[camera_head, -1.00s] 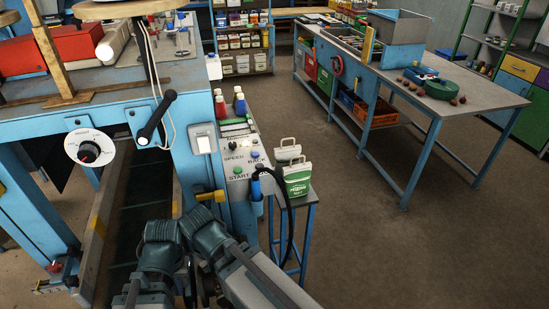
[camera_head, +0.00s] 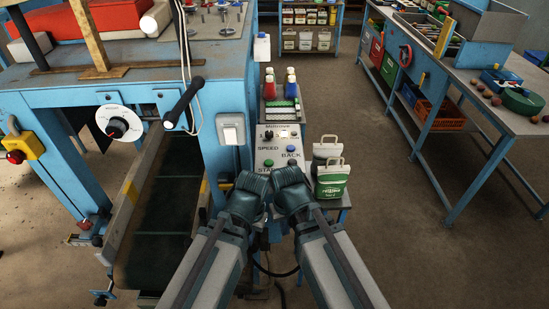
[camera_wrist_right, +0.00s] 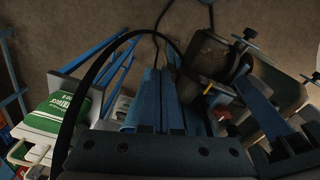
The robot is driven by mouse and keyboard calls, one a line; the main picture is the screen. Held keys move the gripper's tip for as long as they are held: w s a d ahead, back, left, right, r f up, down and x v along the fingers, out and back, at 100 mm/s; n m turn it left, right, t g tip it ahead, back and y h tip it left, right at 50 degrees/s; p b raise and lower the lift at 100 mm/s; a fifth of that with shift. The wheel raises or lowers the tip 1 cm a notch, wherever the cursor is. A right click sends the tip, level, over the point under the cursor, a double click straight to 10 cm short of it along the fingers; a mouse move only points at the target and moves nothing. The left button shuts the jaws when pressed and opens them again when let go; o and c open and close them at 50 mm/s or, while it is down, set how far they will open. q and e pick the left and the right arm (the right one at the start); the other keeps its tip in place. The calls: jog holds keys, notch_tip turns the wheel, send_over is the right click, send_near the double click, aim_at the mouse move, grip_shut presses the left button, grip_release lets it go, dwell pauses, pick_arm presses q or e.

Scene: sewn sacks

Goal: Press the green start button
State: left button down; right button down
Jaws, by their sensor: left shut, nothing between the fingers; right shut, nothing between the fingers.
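The green start button (camera_head: 268,163) sits on the light control panel (camera_head: 280,143), just above the partly covered START label. A blue button (camera_head: 291,149) is to its right, above the BACK label. My left gripper (camera_head: 254,183) is shut and empty, just below the START label in the picture. My right gripper (camera_head: 288,177) is shut and empty, beside it and below the panel's right part. Both appear apart from the button, though their exact height is hard to tell. The right wrist view does not show the button.
Two small sacks, one green and white (camera_head: 332,180), stand right of the panel; the green one also shows in the right wrist view (camera_wrist_right: 50,115). A black lever (camera_head: 184,103) and a white switch box (camera_head: 231,129) are on the blue machine. Floor is open to the right.

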jog(key=w+a+r+m+t+y+p, duration=0.1)
jog(key=w+a+r+t+y+p, duration=0.1)
jog(key=w+r+p, duration=0.3)
jog(key=w+a+r+m+t+y+p, duration=0.15)
jog(key=w+r, duration=0.25)
jog(key=w, duration=0.4)
notch_tip(320, 180, up, 8)
jog(key=m+t+y+p, duration=0.2)
jog(key=m+t+p, duration=0.1)
send_over(270, 164)
jog(key=shift+f, duration=0.2)
jog(key=shift+f, duration=0.1)
notch_tip(270, 164, down, 9)
jog(key=b, duration=0.9)
dwell(0.4)
jog(key=shift+f+b, duration=0.2)
jog(key=shift+b, duration=0.15)
